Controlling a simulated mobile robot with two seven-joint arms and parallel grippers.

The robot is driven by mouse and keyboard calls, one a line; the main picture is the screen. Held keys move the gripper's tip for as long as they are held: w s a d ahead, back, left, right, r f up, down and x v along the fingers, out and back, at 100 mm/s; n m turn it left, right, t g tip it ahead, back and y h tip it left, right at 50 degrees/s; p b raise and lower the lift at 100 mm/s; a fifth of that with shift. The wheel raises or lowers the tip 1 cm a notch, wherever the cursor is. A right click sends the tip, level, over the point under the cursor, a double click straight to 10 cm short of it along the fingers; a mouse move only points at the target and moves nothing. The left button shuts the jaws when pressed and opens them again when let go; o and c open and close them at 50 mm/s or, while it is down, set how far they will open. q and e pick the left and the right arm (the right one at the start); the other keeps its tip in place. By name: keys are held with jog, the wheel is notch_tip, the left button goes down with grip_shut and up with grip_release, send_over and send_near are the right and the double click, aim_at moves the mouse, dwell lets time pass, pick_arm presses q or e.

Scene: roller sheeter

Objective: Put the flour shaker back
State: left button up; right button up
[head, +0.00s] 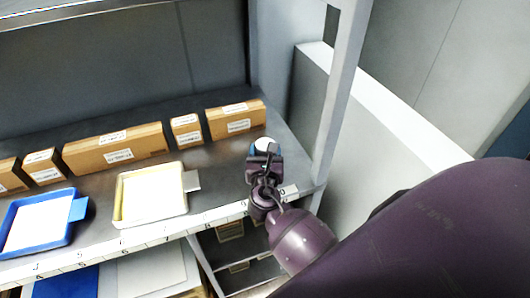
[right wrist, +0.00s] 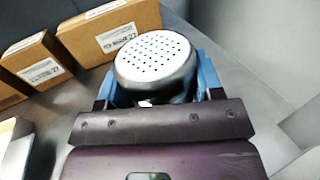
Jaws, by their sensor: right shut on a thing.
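The flour shaker (right wrist: 155,68) has a white perforated lid and a dark body, and it looks upright in the right wrist view. In the head view its pale lid (head: 266,144) shows just beyond my right gripper (head: 265,158). My right gripper (right wrist: 157,90) is shut on the shaker, with a blue finger on each side of it. The shaker is over the right end of the grey shelf (head: 215,160). I cannot tell whether its base touches the shelf. My left gripper is not in view.
Several cardboard boxes (head: 236,120) stand along the back of the shelf. A cream tray (head: 187,180) and a blue tray (head: 68,220) lie to the left. A pale upright post (head: 342,95) stands at the shelf's right end. Bare shelf surrounds the shaker.

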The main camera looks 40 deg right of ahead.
jog(key=o, duration=0.6)
jog(key=shift+f, duration=0.15)
jog(key=o, duration=0.4)
jog(key=shift+o, duration=0.2)
jog(key=shift+r, duration=0.25)
jog(key=shift+s+a+f, duration=0.1)
jog(key=shift+s+a, duration=0.1)
jog(key=shift+s, duration=0.1)
jog(key=v, duration=1.1)
jog(key=shift+b, duration=0.35)
jog(key=shift+s, duration=0.1)
